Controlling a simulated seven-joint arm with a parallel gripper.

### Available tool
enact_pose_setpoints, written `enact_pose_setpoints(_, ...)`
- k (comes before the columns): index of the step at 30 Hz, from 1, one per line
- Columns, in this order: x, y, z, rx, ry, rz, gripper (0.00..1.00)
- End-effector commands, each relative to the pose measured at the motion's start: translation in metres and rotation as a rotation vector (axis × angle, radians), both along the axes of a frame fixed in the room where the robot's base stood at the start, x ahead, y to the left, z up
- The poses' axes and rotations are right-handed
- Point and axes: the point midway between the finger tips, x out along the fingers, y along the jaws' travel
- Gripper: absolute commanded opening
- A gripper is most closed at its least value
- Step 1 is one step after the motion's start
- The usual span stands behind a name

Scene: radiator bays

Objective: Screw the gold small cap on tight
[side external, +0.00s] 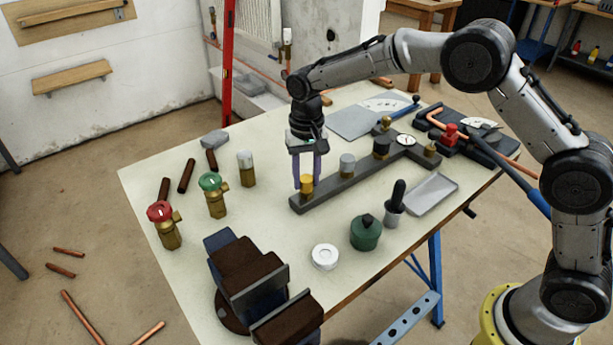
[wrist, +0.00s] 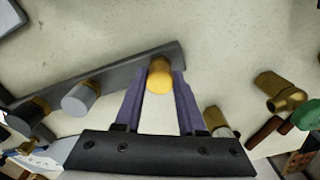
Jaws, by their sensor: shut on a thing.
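The gold small cap (side external: 307,182) sits upright at the near left end of a dark grey manifold bar (side external: 331,190) on the table. In the wrist view the gold cap (wrist: 159,77) lies between the two purple fingers. My gripper (side external: 307,180) points down and is shut on the gold cap, one finger on each side of it. The wrist view also shows my gripper (wrist: 160,80) from behind. The thread under the cap is hidden, so I cannot tell how far down the cap sits.
A grey cap (side external: 347,164) and a dark cap (side external: 381,147) stand further along the bar. Brass valves with a green (side external: 210,181) and a red knob (side external: 160,211) stand at left. A vise (side external: 250,280), green pot (side external: 365,233) and white ring (side external: 325,257) are in front.

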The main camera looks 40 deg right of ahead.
Motion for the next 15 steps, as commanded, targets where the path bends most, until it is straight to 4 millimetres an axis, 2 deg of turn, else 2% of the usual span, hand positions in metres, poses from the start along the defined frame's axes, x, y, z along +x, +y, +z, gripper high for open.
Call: enact_pose_setpoints(15,-0.0001,-0.0001,-0.0006,0.0,0.0,-0.668,0.0)
